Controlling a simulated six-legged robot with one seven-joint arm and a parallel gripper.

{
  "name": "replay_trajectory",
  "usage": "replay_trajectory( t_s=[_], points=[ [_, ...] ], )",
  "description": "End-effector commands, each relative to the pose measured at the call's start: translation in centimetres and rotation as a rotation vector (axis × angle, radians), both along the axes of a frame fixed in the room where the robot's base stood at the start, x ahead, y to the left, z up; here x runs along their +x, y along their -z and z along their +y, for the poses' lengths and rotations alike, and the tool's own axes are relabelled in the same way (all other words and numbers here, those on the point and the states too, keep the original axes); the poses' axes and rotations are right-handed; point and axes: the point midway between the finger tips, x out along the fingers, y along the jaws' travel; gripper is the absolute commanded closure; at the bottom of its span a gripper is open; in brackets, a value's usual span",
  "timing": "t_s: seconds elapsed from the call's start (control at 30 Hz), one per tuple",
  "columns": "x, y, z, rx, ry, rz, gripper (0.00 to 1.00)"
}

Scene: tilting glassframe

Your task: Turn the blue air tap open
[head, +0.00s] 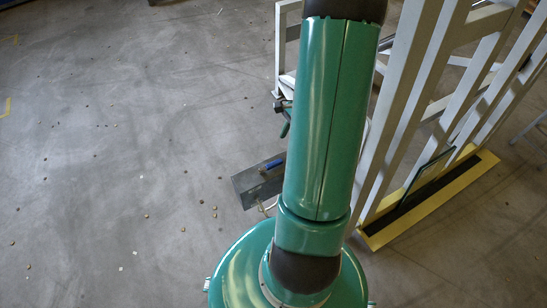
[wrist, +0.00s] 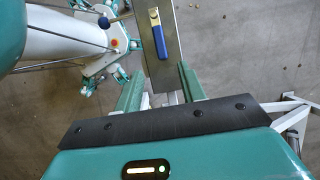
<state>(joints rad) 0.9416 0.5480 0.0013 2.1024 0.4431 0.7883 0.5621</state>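The blue air tap handle (wrist: 160,40) is in the wrist view, lying lengthwise on a grey metal plate (wrist: 172,62). A brass fitting (wrist: 154,14) sits at its far end. My gripper (wrist: 159,74) is open, its two green fingers on either side of a gap with nothing gripped in it. The near end of the handle is just beyond the fingertips, roughly in line with the gap; I cannot tell the depth between them. In the head view the blue handle (head: 271,165) shows small on the dark plate (head: 247,190), left of my arm. My gripper cannot be made out there.
A pale metal frame (head: 405,100) with slanted bars stands right of my arm. A glass pane (head: 428,172) stands in a yellow-edged base (head: 430,210). White metal bars (wrist: 285,108) are right of my gripper in the wrist view. The concrete floor at left is mostly open.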

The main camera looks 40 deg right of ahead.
Motion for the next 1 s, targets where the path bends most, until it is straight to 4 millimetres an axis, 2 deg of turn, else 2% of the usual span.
replay_trajectory(
  t_s=[0.3,0.5,0.63,0.9,0.93,1.0],
  points=[
    [0.8,6.0,2.6,0.004,-0.003,0.002,0.6],
    [1.4,8.8,3.8,0.002,-0.006,0.0,0.6],
    [1.7,9.6,4.2,0.001,-0.006,-0.001,0.6],
    [1.8,9.8,4.3,-0.001,-0.007,-0.001,0.6],
    [1.8,9.8,4.3,-0.001,-0.007,-0.001,0.62],
    [1.8,9.8,4.3,-0.001,-0.007,-0.001,0.76]
  ],
)
